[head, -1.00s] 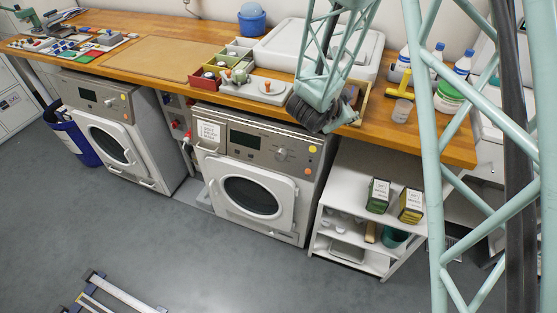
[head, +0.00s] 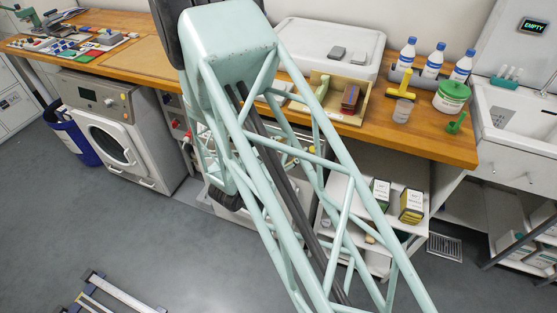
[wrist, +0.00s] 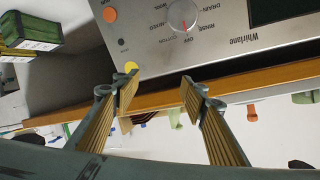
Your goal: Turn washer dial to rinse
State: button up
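In the wrist view the washer's control panel (wrist: 235,42) appears upside down. Its round silver dial (wrist: 183,13) has a red pointer mark on the side facing the OFF label. Labels around it include RINSE, COTTON, WOOL and DRAIN. My gripper (wrist: 161,92) is open and empty, its two ridged fingers apart from the dial and below it in this picture. In the head view my arm hides most of the right-hand washer, including its dial, and I cannot make out the gripper's fingers.
The wooden bench (head: 430,140) overhangs the washer. A white shelf unit with green and yellow boxes (head: 411,205) stands to the right. Another washer (head: 145,165) stands left. The floor in front is mostly clear.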

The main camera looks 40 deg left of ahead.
jog(key=s+a+f+n+t+y, duration=0.1)
jog(key=s+f, duration=0.3)
jog(key=s, duration=0.3)
jog(key=s+a+f+n+t+y, duration=0.1)
jog(key=s+a+f+n+t, duration=0.1)
jog(key=s+f, duration=0.3)
jog(key=s, duration=0.3)
jog(key=shift+s+a+f+n, duration=0.15)
jog(key=shift+s+a+n, duration=0.1)
jog(key=shift+n, duration=0.05)
jog(key=shift+w, duration=0.15)
jog(key=w+a+b, duration=0.1)
jog(key=w+b, duration=0.1)
jog(key=w, duration=1.1)
jog(key=shift+w+a, duration=0.2)
jog(key=shift+a, duration=0.2)
jog(key=shift+c, duration=0.5)
jog(key=c, duration=0.8)
